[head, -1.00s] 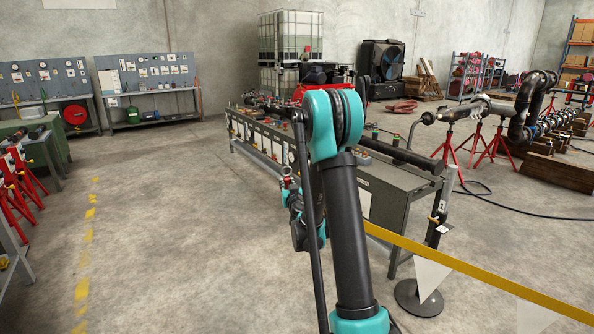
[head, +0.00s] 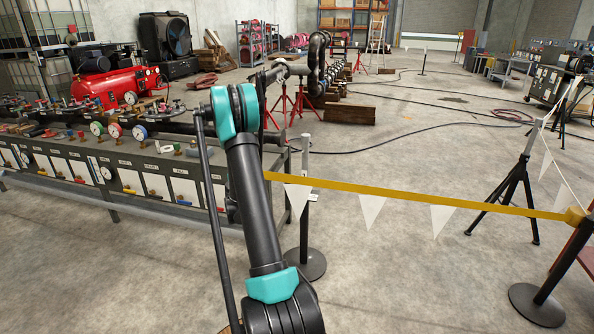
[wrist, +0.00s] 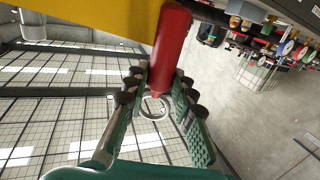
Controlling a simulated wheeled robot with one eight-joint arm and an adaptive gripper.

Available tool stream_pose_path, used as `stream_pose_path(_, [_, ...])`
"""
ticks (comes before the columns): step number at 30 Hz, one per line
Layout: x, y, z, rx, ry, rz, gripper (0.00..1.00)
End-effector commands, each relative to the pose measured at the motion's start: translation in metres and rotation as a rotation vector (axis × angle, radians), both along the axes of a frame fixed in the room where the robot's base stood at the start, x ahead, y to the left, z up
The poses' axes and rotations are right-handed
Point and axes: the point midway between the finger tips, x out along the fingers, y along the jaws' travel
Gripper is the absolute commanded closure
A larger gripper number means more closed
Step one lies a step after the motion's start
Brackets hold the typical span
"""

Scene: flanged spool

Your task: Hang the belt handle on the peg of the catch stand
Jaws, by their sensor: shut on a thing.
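In the wrist view my gripper (wrist: 158,84) is shut on the red belt handle (wrist: 170,45), which sticks out past the fingertips. The yellow belt (wrist: 85,22) shows beside it. In the head view the yellow belt (head: 400,193) hangs with white pennants from a dark post (head: 562,265) at the right to behind my arm. My arm hides the gripper and handle there. A slim post with a round base (head: 305,240), likely the catch stand, stands just right of my arm, near the belt's left part. I cannot make out its peg.
A long workbench with gauges (head: 110,165) is at the left. A black tripod (head: 512,190) stands behind the belt at the right. Red pipe stands (head: 300,100) and a black hose (head: 370,148) lie beyond. The floor in front of the belt is clear.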

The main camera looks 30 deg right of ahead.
Motion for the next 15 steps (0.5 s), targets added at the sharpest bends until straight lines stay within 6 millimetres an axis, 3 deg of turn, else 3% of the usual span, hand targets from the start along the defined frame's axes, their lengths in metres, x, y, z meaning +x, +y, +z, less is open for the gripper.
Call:
stream_pose_path(1, [-0.004, -0.029, -0.008, -0.001, 0.000, -0.054, 1.00])
stream_pose_path(3, [-0.011, -0.064, -0.017, -0.001, -0.001, -0.127, 1.00])
stream_pose_path(9, [-0.041, -0.158, -0.043, -0.006, -0.007, -0.322, 1.00])
stream_pose_path(15, [-0.070, -0.216, -0.060, -0.010, -0.013, -0.453, 1.00])
